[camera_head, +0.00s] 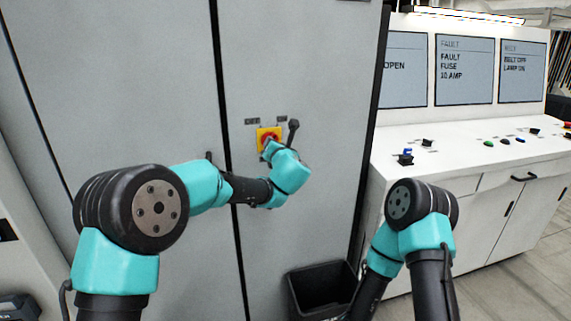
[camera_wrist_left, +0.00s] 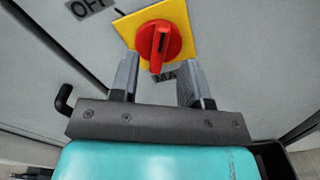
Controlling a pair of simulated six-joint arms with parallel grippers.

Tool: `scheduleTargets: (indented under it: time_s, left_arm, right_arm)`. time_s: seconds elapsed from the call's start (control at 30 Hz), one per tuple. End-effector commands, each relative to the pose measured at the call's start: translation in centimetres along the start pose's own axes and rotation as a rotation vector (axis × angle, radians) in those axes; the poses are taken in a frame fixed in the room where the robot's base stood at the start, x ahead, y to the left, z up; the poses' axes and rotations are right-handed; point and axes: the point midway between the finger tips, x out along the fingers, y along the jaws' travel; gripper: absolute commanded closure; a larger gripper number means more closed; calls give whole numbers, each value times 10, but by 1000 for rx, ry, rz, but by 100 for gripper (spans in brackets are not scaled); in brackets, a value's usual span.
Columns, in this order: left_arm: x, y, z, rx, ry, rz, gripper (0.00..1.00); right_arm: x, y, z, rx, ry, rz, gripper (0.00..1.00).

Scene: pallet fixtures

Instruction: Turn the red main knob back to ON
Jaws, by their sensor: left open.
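The red main knob (camera_wrist_left: 158,42) sits on a yellow square plate (camera_wrist_left: 185,14) on the cabinet front. Its raised grip runs roughly up and down in the left wrist view, with a dark mark along it. An OFF label (camera_wrist_left: 90,6) is at the upper left, and a partly covered label (camera_wrist_left: 164,76) is below the plate. My left gripper (camera_wrist_left: 158,68) is open, its fingers just below the knob, one to each side. In the head view the knob (camera_head: 269,138) and plate (camera_head: 262,132) are partly hidden by my left wrist. My right gripper is not visible.
A black bin (camera_head: 322,285) is on the floor below. At right is a white console (camera_head: 465,145) with buttons and screens (camera_head: 465,70) showing fault text. The cabinet front (camera_head: 300,60) above the knob is clear.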

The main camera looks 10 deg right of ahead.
Motion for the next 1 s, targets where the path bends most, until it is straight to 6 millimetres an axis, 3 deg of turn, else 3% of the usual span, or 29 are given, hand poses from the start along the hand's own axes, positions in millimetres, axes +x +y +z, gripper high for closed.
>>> scheduleTargets:
  time_s: [0.6,0.8,1.0]
  left_arm:
    - [-114,0,1,1,-2,-2,57]
    - [-135,0,0,1,-1,-1,57]
    - [-138,0,0,1,0,1,57]
  right_arm:
    - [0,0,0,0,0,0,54]
    - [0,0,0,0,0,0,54]
    - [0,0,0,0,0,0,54]
